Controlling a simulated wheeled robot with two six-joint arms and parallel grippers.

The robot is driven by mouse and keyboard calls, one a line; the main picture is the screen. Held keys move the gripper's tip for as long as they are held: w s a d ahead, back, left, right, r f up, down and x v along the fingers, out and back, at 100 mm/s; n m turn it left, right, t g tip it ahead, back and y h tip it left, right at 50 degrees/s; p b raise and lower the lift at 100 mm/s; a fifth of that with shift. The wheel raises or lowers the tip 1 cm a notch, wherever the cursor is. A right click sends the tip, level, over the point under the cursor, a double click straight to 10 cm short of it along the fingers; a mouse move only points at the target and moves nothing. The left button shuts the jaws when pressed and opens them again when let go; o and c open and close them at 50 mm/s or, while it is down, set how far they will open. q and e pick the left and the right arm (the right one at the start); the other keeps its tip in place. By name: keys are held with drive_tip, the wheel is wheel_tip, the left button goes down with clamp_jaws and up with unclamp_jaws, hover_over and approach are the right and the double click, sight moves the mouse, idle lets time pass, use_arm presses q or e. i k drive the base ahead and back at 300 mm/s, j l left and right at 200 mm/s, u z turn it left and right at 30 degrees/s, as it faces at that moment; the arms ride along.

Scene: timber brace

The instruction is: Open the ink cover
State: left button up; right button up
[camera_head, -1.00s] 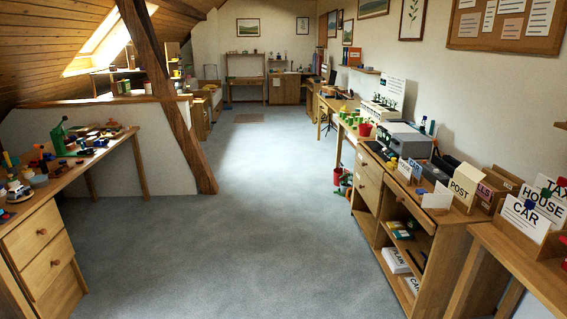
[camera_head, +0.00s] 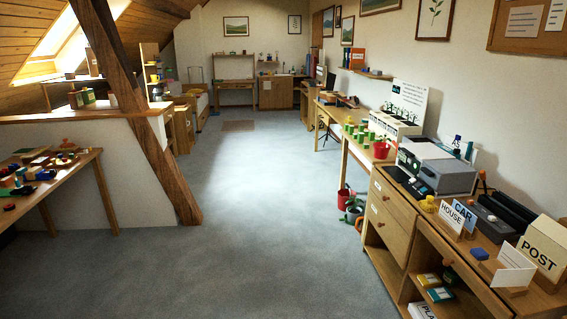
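A grey printer-like machine (camera_head: 448,168) stands on the wooden desk along the right wall. It has a light grey top and a darker front with a small greenish lit spot. I cannot make out a separate ink cover on it at this distance, nor whether any cover is open. Neither of my grippers is in view.
The carpet (camera_head: 260,230) is clear ahead. A timber brace (camera_head: 140,110) slants at left, beside a low white wall and a cluttered table (camera_head: 85,160). Near the machine are a red pot (camera_head: 381,150), a black tray (camera_head: 492,218) and signs reading HOUSE, CAR and POST (camera_head: 541,255). Pots stand on the floor (camera_head: 352,210).

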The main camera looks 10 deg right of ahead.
sight(452, 176)
drive_tip(key=i+j+z, duration=0.1)
drive_tip(key=i+z, duration=0.3)
drive_tip(key=i, duration=0.15)
drive_tip(key=i+j+z, duration=0.35)
drive_tip(key=i, duration=0.2)
drive_tip(key=i+j+z, duration=0.75)
drive_tip(key=i+j, duration=0.15)
drive_tip(key=j, duration=0.1)
